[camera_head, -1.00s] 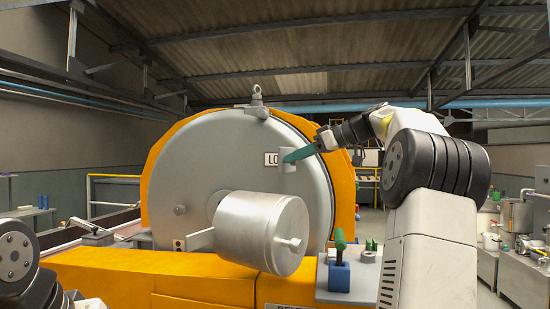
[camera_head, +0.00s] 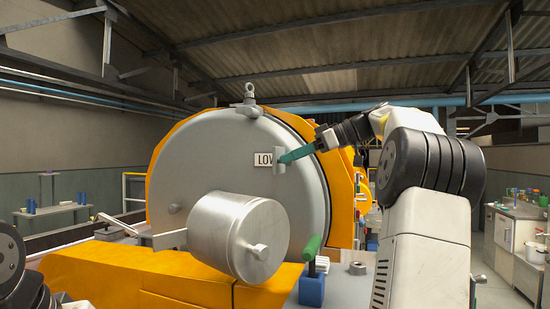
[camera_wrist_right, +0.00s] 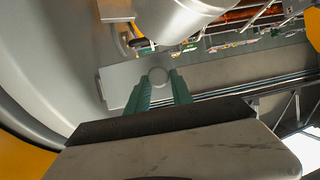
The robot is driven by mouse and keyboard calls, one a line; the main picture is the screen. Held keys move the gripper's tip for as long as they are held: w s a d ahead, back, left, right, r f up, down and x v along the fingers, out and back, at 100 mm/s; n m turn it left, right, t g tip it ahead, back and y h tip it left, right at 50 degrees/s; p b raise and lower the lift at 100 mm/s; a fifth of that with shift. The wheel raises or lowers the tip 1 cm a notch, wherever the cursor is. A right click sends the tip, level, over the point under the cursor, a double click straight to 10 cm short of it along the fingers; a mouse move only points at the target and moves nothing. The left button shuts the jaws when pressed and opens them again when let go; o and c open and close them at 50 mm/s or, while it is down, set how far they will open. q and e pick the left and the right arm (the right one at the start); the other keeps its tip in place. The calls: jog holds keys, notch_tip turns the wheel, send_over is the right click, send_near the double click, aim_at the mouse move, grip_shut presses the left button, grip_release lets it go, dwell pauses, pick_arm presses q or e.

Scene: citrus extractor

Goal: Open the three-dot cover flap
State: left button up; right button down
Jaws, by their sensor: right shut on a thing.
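A small grey flap (camera_head: 279,170) stands out from the round grey front of the machine, just right of a "LOW" label (camera_head: 263,159). It looks narrow, seen nearly edge-on; I cannot make out any dots on it. My right gripper (camera_head: 284,159), with green fingers, reaches it from the right. In the right wrist view my right gripper (camera_wrist_right: 158,86) is shut on a small round knob (camera_wrist_right: 158,76) at the edge of the grey flap plate (camera_wrist_right: 118,84). My left gripper is out of view; only part of the left arm shows at the lower left.
A big silver cylinder (camera_head: 238,235) juts out from the front, below the flap. An orange housing (camera_head: 130,275) lies beneath. A green-handled lever on a blue block (camera_head: 312,290) stands right of the cylinder. A lifting eye (camera_head: 249,98) tops the drum.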

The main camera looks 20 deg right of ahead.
jog(key=shift+f, duration=0.25)
jog(key=c, duration=1.1)
grip_release()
jog(key=shift+r, duration=0.1)
jog(key=shift+v, duration=3.9)
